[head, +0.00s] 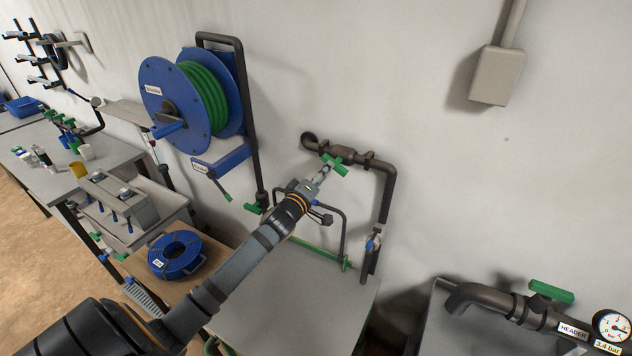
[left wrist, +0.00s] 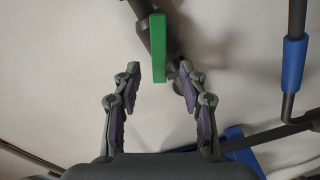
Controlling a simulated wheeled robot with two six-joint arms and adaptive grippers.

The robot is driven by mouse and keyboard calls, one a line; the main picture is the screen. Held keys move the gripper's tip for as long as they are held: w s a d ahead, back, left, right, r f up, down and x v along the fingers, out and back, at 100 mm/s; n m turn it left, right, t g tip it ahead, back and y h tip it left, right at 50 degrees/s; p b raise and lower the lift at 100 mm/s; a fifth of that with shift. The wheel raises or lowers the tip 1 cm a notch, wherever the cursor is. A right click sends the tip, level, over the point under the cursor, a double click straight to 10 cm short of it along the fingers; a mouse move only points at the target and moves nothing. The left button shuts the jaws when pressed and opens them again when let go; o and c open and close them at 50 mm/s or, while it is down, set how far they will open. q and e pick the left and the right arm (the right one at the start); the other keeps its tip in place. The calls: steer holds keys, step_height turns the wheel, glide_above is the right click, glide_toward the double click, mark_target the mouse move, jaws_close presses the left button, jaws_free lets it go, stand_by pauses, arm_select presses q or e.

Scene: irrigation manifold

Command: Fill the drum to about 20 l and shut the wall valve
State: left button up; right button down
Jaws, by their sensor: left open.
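The wall valve's green handle (head: 334,164) sits on the dark wall pipe (head: 384,185). My left gripper (head: 322,174) is at the handle, open. In the left wrist view the green handle (left wrist: 158,48) stands lengthwise between the open fingers of the left gripper (left wrist: 160,78). Gaps show on both sides, so the fingers do not visibly touch it. The pipe bends down at the right to a blue-marked fitting (head: 373,240). I cannot make out the drum or a water level. My right gripper is not in view.
A blue hose reel (head: 165,95) with green hose hangs on the wall at the left. A header pipe with a green handle (head: 550,290) and a gauge (head: 612,326) reading 3.4 bar is at lower right. A grey surface (head: 290,300) lies below the valve.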

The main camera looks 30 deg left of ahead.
arm_select(q)
steer(key=s, duration=0.6)
steer(key=shift+d, duration=0.15)
steer(key=shift+w, duration=0.1)
